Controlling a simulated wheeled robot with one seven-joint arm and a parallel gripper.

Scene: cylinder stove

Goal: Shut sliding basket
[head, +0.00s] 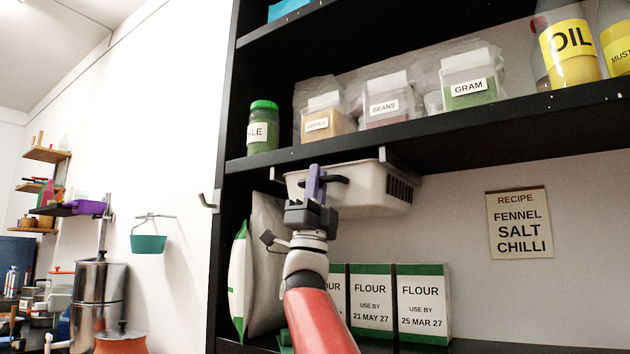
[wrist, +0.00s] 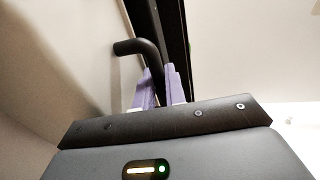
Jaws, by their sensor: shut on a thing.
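The sliding basket (head: 375,195) is a white bin with dark slots on its right side. It hangs on rails under the middle black shelf. A black handle (head: 337,182) is on its front; in the wrist view the bent black handle (wrist: 137,47) passes between the purple fingers. My gripper (head: 317,181) is at the basket's front with its purple fingers shut on the handle. The fingers also show in the wrist view (wrist: 159,88). The basket's inside is hidden from this low angle, and I cannot tell how far it is pulled out.
The shelf (head: 480,118) above holds a green-lidded jar (head: 263,127), labelled tubs and oil bottles. Flour packs (head: 422,305) and a pale sack (head: 265,270) stand below, behind my arm. A recipe card (head: 519,222) is on the back wall.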

